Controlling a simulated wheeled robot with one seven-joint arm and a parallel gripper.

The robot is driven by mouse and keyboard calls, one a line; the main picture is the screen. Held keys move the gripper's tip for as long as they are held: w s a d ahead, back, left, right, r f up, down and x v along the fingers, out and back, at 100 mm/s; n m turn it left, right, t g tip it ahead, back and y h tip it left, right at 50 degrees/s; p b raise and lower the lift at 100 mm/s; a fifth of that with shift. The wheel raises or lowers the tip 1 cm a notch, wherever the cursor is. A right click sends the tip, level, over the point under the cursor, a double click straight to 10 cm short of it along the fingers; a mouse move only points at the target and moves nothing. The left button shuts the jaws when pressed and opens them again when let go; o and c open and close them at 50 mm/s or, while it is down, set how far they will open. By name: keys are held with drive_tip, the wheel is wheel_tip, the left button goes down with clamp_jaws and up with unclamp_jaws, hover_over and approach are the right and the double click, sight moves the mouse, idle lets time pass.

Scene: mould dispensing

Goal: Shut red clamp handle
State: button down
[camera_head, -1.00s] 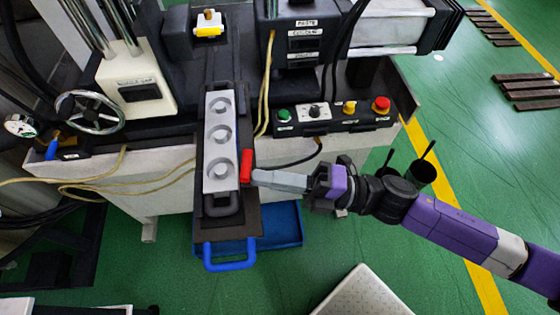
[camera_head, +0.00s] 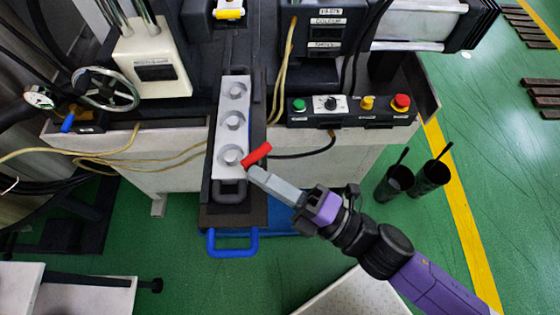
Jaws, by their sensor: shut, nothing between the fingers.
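The red clamp handle (camera_head: 257,154) sits at the right edge of the light grey mould plate (camera_head: 231,141), near its lower end. It is tilted, with its free end pointing up and to the right, away from the plate. My gripper (camera_head: 254,172) is shut and empty. Its fingertips are just below the handle's lower-left end, by the plate's edge. I cannot tell whether they touch the handle. The plate has 3 round cavities and lies on a dark tray with a dark front grip (camera_head: 229,191).
A control box (camera_head: 350,108) with buttons is right of the plate. A handwheel (camera_head: 106,89) stands at left. A blue-handled drawer (camera_head: 231,243) is below. Two black cups (camera_head: 430,176) stand on the floor at right. Cables hang near the bench front. Green floor is open at right.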

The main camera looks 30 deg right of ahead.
drive_tip(key=shift+w+a+p, duration=0.35)
drive_tip(key=shift+w+a, duration=0.1)
drive_tip(key=shift+a, duration=0.4)
drive_tip(key=shift+w+a, duration=0.45)
idle(1.1)
